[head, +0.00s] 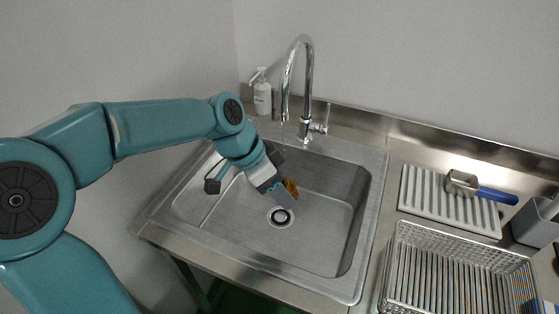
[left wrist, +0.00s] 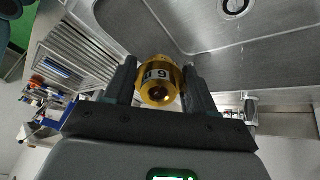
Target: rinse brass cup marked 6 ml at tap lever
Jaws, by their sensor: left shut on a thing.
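My left gripper (head: 276,191) reaches down into the steel sink (head: 334,254), above and beside the drain. It is shut on the brass cup (head: 290,188), which is mostly hidden behind the gripper in the head view. In the left wrist view the brass cup (left wrist: 160,80) sits between both fingers, with a white label reading 6 and part of another letter. The chrome tap (head: 309,75) arches over the sink, and its spout end is above the cup area. The tap lever (head: 326,116) stands at the right of the tap's base. My right gripper is not in view.
A white soap bottle (head: 262,97) stands behind the sink at left. To the right are a ribbed white drainer (head: 430,200), a blue-handled tool (head: 497,195), a wire basket (head: 401,262) and a grey holder (head: 530,226). The front of the sink basin is clear.

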